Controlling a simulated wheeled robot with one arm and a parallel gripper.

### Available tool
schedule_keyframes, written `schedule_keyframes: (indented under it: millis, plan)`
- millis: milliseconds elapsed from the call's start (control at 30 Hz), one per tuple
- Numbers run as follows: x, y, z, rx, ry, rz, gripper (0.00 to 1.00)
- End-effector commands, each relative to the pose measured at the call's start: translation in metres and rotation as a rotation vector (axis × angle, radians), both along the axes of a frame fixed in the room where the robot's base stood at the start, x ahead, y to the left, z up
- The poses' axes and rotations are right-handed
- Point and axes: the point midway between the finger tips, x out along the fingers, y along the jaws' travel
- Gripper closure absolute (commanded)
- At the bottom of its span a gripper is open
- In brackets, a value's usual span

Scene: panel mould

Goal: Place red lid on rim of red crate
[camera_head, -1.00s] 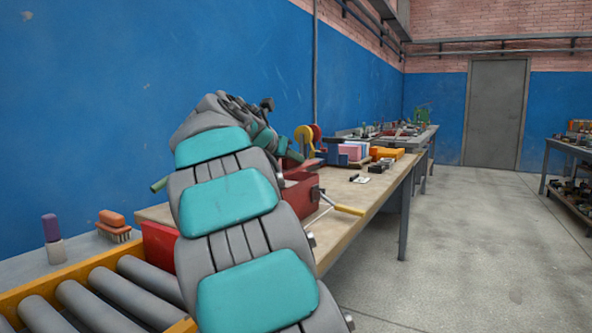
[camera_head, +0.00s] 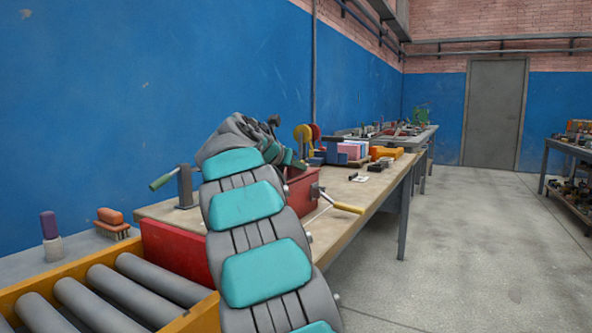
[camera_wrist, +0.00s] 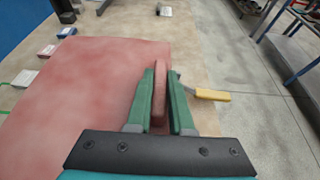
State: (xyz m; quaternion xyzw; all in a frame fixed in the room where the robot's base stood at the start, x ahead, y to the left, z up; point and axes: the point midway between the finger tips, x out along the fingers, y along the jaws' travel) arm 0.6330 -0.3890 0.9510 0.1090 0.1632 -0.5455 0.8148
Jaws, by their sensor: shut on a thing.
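My gripper (camera_wrist: 159,100) is shut on an upright red grip piece (camera_wrist: 160,82) in the wrist view. A broad, flat red surface (camera_wrist: 90,85), seemingly the red lid, spreads below and left of the fingers. Whether it touches anything beneath cannot be told. In the head view the fingers and the lid are hidden behind my arm. A red box-like body (camera_head: 301,190) stands on the bench just beyond my arm. Another red block or crate side (camera_head: 175,250) shows at the bench's near end, partly behind my arm. Which of these is the red crate is unclear.
A roller conveyor (camera_head: 110,295) lies near left. A green-handled post (camera_head: 184,186) stands left of my arm.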

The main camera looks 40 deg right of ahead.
Motion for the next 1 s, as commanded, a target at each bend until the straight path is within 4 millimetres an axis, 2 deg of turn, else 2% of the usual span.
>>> schedule_keyframes:
  millis: [367,400,633,1000]
  plan:
    - [-0.0001,0.0007,-0.0013,-0.003,-0.004,0.001,1.0]
    - [0.0002,0.0008,-0.0018,-0.002,-0.005,0.002,0.76]
    - [0.0002,0.0006,-0.0023,-0.002,-0.004,0.001,0.5]
    - [-0.0002,0.0015,-0.0004,-0.001,-0.002,0.001,0.5]
